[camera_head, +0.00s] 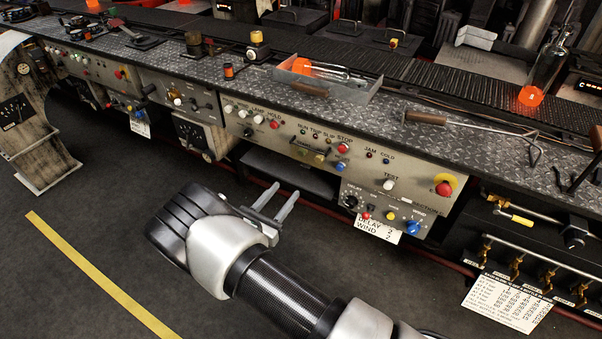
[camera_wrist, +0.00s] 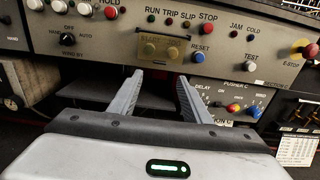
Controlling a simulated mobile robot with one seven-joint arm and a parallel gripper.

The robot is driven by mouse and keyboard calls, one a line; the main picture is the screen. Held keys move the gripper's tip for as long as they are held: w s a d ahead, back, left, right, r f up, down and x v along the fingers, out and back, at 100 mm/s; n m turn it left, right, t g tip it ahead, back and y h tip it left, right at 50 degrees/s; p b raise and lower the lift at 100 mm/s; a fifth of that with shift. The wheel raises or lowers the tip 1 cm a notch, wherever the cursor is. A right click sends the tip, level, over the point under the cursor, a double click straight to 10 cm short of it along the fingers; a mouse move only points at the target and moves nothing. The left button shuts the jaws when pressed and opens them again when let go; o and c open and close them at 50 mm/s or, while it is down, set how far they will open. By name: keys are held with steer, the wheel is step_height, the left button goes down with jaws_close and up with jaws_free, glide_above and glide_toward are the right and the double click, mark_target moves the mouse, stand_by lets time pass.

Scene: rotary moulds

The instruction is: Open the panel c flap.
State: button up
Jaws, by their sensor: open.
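A small amber see-through flap (camera_wrist: 163,48) covers yellowish buttons on the grey control panel (camera_wrist: 100,38), below the RUN, TRIP and SLIP lamps. It looks shut. It also shows in the head view (camera_head: 312,151), between the HOLD and RESET buttons. I cannot read a panel letter on it. My gripper (camera_wrist: 160,78) is open and empty. Its two fingers point toward the panel, apart from it and below the flap in the wrist view. In the head view my gripper (camera_head: 284,193) is in front of the dark recess under the panel.
A red STOP button (camera_wrist: 207,29) and a blue RESET button (camera_wrist: 198,57) sit right of the flap. A lower box with knobs (camera_head: 385,205) juts below the panel on the right. A red emergency stop (camera_head: 444,188) is beyond. The floor in front is clear.

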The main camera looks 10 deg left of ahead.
mark_target(305, 167)
steer(key=b+x, duration=0.1)
steer(key=x, duration=1)
steer(key=shift+f, duration=0.1)
jaws_close()
